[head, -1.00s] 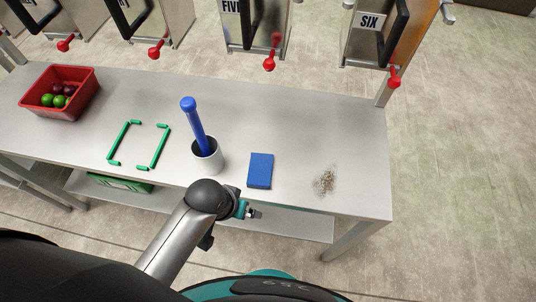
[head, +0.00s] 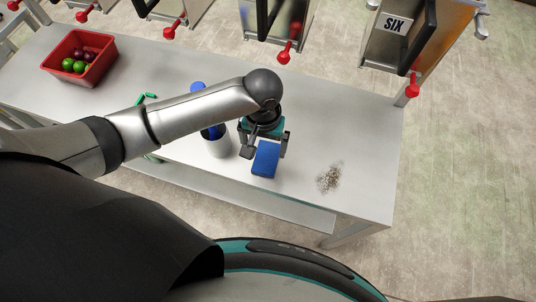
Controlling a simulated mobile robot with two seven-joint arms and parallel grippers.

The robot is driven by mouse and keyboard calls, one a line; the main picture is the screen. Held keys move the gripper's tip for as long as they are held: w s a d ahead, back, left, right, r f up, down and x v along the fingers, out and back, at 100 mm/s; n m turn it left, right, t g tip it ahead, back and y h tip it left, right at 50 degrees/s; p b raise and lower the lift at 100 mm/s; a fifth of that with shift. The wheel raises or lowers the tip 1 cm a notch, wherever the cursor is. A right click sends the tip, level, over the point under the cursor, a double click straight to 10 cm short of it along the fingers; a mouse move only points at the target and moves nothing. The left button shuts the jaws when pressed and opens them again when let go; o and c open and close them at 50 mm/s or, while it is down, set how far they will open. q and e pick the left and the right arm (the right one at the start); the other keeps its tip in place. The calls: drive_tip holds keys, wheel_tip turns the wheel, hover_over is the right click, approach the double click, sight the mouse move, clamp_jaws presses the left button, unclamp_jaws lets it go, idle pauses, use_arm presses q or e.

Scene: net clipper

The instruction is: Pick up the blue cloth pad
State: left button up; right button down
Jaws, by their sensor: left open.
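The blue cloth pad (head: 265,160) lies flat on the metal table, right of a grey cup. My left gripper (head: 266,149) is above the pad, pointing down, with its fingers apart on the left and right sides of it. The gripper body hides the pad's far end. I cannot tell whether the fingers touch the pad. My right gripper is not in view.
The grey cup (head: 217,146) with a blue-handled tool stands close left of the gripper, partly behind my arm. A patch of debris (head: 330,178) lies right of the pad. A red bin (head: 80,58) with fruit stands far left on the table (head: 350,130).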

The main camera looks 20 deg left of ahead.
sight(266, 159)
use_arm(q)
drive_tip(key=f, duration=0.2)
drive_tip(key=f+b, duration=0.1)
drive_tip(key=f, duration=0.1)
drive_tip(key=f+b, duration=0.1)
drive_tip(key=f, duration=0.2)
drive_tip(key=shift+w+d+f, duration=0.1)
drive_tip(key=shift+w, duration=0.15)
drive_tip(key=shift+c, duration=1.4)
drive_tip(key=c, duration=0.9)
